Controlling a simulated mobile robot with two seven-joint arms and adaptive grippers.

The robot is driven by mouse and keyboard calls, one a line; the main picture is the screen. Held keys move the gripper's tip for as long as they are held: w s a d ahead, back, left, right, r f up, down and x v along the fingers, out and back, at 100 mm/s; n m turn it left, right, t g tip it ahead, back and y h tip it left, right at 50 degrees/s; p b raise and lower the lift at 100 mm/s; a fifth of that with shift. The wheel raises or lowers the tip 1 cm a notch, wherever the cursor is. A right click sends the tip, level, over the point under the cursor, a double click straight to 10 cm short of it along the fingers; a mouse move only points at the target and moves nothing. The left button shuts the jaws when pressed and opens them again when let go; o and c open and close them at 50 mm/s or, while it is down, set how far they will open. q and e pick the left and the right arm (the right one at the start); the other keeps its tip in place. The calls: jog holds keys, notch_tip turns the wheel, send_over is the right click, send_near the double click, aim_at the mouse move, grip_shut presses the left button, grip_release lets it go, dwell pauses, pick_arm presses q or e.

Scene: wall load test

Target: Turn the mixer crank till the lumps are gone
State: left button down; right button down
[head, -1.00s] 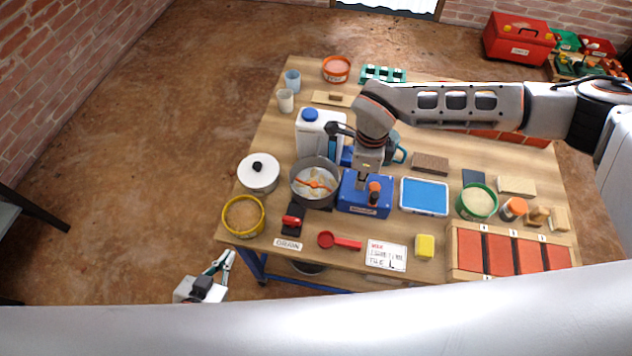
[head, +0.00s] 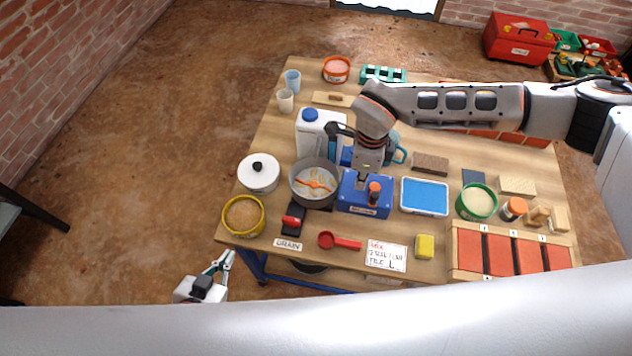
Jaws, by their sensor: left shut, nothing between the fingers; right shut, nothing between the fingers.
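The mixer is a grey pot (head: 301,198) with an orange paddle (head: 316,184) and pale lumpy contents, beside a blue gearbox (head: 352,205). An upright crank handle with an orange-brown top (head: 375,188) stands on the blue box. My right gripper (head: 362,183) points down over the box, just left of and behind the handle. It is shut and empty; whether it touches the handle I cannot tell. My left gripper (head: 223,262) is shut and empty, low off the table's front left edge.
A white lidded pot (head: 258,173) and a yellow-rimmed sieve (head: 228,231) stand left of the mixer. A white jug (head: 309,140) stands behind it. A red scoop (head: 327,240), a written card (head: 386,256) and a blue tray (head: 424,196) lie nearby.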

jog(key=shift+f+b, duration=0.65)
jog(key=shift+f, duration=0.85)
jog(key=shift+r+p, duration=0.65)
jog(key=shift+r, duration=0.15)
dwell(0.5)
dwell(0.4)
